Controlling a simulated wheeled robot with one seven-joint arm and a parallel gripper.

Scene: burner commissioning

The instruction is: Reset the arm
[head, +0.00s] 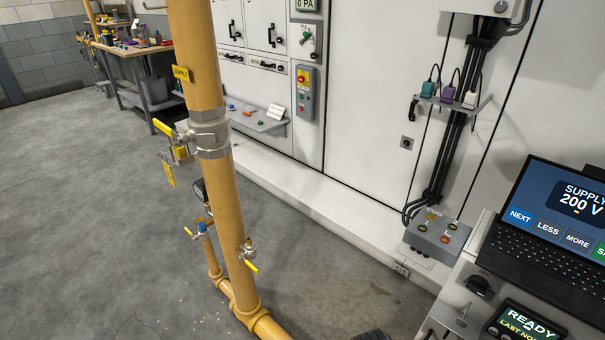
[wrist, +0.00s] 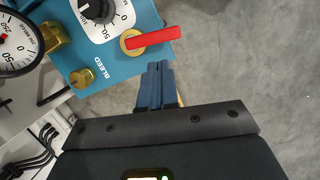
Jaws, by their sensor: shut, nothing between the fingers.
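My gripper (wrist: 158,68) shows in the wrist view. Its two dark blue fingers are together, with nothing between them. The fingertips are close to a blue panel (wrist: 112,72) marked BLEED, just below a red lever (wrist: 152,37) on a brass fitting. I cannot tell whether the fingers touch the panel, but they look apart from the lever. My gripper does not show in the head view.
The wrist view shows a dial knob (wrist: 98,14), a brass knob (wrist: 82,78) and a gauge (wrist: 14,48). The head view shows a yellow supply pipe (head: 198,60) with valves, a laptop (head: 560,215), a grey socket box (head: 437,236) and a workbench (head: 125,50). Grey floor (head: 90,200) is clear at left.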

